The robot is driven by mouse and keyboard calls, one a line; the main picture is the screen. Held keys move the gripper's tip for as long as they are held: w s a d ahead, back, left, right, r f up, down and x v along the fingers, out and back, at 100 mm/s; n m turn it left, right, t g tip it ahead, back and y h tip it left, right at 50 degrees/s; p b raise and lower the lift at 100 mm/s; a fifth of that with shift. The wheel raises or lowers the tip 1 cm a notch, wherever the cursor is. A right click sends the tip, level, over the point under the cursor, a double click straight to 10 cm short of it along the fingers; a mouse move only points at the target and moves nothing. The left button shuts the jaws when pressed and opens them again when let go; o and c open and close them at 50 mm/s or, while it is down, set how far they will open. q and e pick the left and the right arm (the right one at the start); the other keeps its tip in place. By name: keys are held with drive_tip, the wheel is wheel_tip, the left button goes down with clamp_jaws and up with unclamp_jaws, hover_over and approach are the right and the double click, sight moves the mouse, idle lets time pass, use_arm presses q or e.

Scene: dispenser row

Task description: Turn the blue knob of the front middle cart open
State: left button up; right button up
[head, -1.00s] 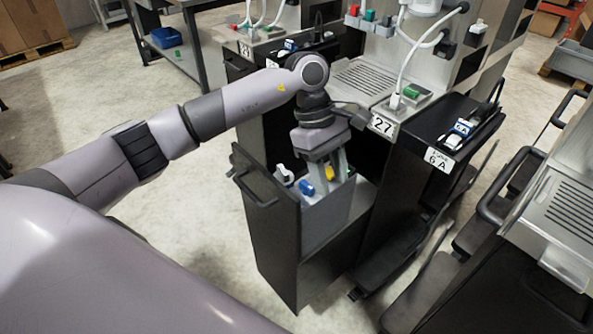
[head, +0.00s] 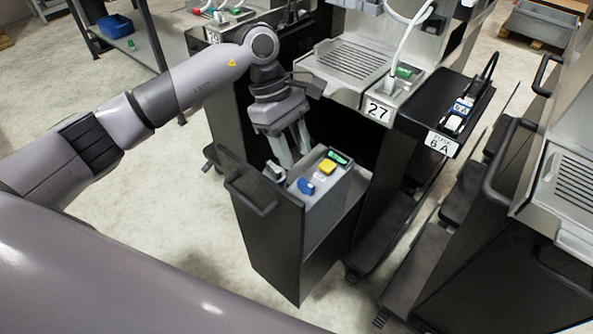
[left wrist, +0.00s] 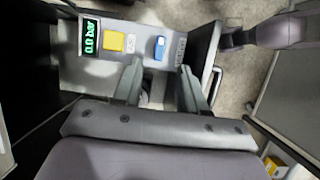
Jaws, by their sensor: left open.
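On the panel are a blue knob (head: 305,186), a yellow button (head: 327,167) and a green-lit display (head: 338,157). The left wrist view also shows the blue knob (left wrist: 159,48), the yellow button (left wrist: 115,40) and the display (left wrist: 90,37), which reads 0.0 bar. My left gripper (head: 296,156) is open, pointing down at the panel's far side. In the left wrist view its fingertips (left wrist: 159,66) lie either side of the knob's line, apparently apart from it. My right gripper is not in view.
A small pale part (head: 273,171) stands at the panel's left end. Behind is a dispenser station with a 27 label (head: 378,111) and a grille tray. Open floor (head: 150,220) lies left.

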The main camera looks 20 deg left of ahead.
sight(305, 182)
use_arm(q)
drive_tip(key=shift+p+x, duration=0.5)
drive_tip(key=shift+x, duration=3.1)
drive_tip(key=shift+r, duration=0.1)
clamp_jaws()
